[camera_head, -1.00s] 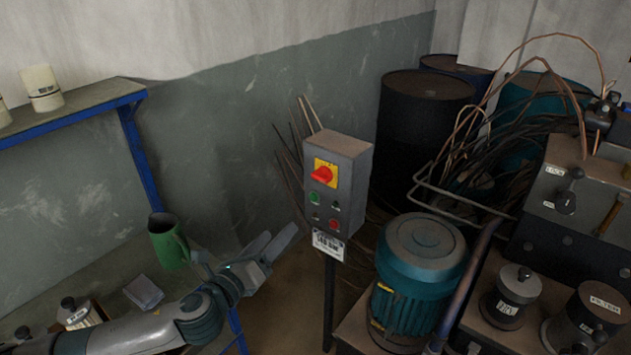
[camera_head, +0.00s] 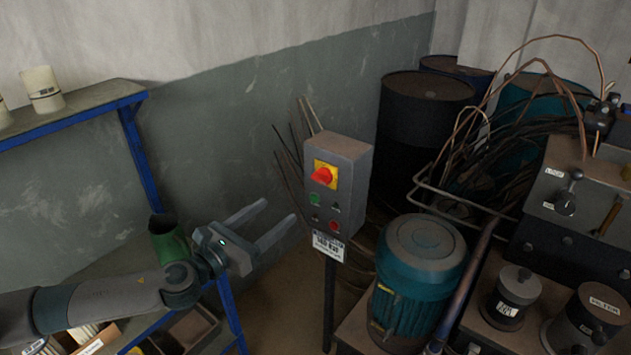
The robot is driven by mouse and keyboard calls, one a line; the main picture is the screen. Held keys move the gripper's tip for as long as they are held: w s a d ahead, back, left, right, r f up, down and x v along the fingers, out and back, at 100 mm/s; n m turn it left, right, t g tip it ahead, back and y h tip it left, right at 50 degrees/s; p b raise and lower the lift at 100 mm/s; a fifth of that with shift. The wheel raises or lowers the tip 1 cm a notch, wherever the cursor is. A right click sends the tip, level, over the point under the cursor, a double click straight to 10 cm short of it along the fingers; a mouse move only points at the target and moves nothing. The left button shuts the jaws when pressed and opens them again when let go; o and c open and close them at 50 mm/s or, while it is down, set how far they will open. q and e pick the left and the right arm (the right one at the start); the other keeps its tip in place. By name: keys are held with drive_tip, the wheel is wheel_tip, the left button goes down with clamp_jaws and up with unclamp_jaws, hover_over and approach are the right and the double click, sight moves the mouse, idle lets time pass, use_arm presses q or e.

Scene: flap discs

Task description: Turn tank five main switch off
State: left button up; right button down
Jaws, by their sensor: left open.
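The main switch (camera_head: 323,174) is a red rotary knob on a yellow plate, high on the front of a grey control box (camera_head: 354,187). The box stands on a dark post, with a green button, a red button and small dark controls below the knob. A white label (camera_head: 328,246) hangs at its lower edge. My left gripper (camera_head: 281,218) is open and empty, to the left of the box and lower than the knob. Its two fingers point toward the box and appear apart from it. My right gripper is not in view.
A teal motor (camera_head: 419,276) stands right of the box. Dark barrels (camera_head: 420,120) and tangled cables stand behind. A blue-framed shelf (camera_head: 140,150) and a green jug (camera_head: 168,240) are at left, the jug partly behind my arm. Grey wall is behind the gripper.

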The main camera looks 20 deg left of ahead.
use_arm(q)
drive_tip(key=p, duration=0.2)
approach(318, 179)
drive_tip(key=p+x, duration=0.2)
drive_tip(key=x, duration=0.5)
drive_tip(key=shift+w+d, duration=0.1)
drive_tip(key=shift+w, duration=0.15)
drive_tip(key=shift+w+d, duration=0.25)
drive_tip(key=shift+w, duration=0.4)
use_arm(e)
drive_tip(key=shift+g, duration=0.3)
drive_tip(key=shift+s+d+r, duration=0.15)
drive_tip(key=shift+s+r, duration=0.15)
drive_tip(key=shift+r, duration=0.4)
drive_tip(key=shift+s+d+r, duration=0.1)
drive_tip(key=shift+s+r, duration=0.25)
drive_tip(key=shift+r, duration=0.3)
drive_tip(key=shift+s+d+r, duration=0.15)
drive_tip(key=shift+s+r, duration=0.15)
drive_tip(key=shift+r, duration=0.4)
use_arm(q)
drive_tip(key=c, duration=1)
